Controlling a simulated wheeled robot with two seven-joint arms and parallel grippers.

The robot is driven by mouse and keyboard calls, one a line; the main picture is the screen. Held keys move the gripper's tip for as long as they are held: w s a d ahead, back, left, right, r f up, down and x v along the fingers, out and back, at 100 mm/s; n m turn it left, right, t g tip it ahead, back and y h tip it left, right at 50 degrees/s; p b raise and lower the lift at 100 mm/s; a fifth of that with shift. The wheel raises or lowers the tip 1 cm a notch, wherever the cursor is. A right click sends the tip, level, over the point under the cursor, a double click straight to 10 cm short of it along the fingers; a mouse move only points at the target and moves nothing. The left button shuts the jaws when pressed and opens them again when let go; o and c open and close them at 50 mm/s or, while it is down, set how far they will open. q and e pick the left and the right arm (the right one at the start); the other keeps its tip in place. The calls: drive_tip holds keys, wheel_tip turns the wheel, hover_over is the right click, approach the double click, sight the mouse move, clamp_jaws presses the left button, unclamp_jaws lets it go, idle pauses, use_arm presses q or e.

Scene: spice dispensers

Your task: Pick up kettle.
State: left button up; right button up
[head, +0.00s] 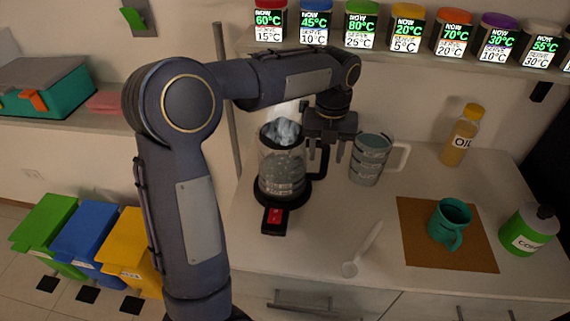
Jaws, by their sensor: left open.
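The kettle (283,172) is a clear glass jug with a dark handle on its right side. It stands upright on a round black base with a red switch (275,216) at the front, and pale vapour shows at its top. My left gripper (325,155) points down at the kettle's handle, with its fingers open around or just beside the handle's upper part. I cannot tell whether they touch it. My left arm comes in from the left and passes above the kettle. My right gripper is not in view.
A measuring jug (369,160) stands close right of the gripper. A teal mug (449,223) is on a brown mat (416,246), with a green bottle (529,230) beside it. An oil bottle (461,136) stands behind. A spoon (362,250) lies in front. Spice dispensers (407,27) line the shelf above.

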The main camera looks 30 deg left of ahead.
use_arm(q)
drive_tip(key=shift+f, duration=0.35)
clamp_jaws()
drive_tip(key=shift+r, duration=0.15)
idle(1.0)
